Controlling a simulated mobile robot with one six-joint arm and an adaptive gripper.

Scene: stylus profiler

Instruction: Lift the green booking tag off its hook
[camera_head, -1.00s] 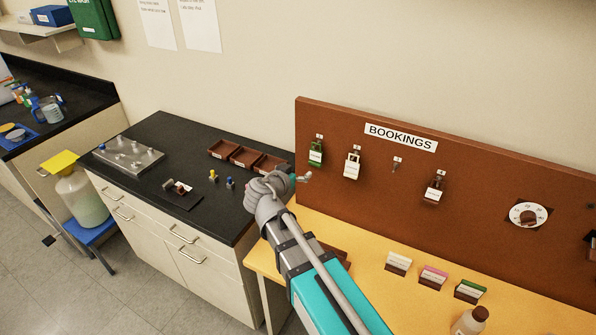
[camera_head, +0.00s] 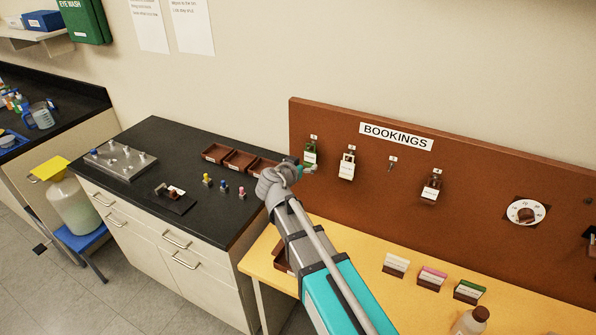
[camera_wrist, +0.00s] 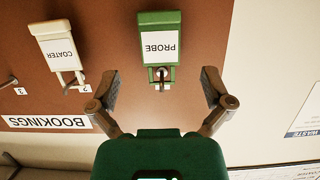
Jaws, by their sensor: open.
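The green booking tag (camera_head: 310,154) hangs on the hook at the left end of the brown bookings board (camera_head: 462,190). In the wrist view the green tag (camera_wrist: 160,42) appears upside down, with a white label reading PROBE, and its hook (camera_wrist: 161,74) passes through its holed end. My gripper (camera_head: 304,169) is near the board just below the tag in the head view. In the wrist view my gripper (camera_wrist: 162,90) is open, its fingers on either side of the tag's hook end, and nothing is between the pads except the hook area. I cannot tell the remaining depth gap.
A white COATER tag (camera_head: 347,166) hangs on the neighbouring hook, and a dark tag (camera_head: 431,188) hangs further right. The hook between them (camera_head: 391,164) is bare.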

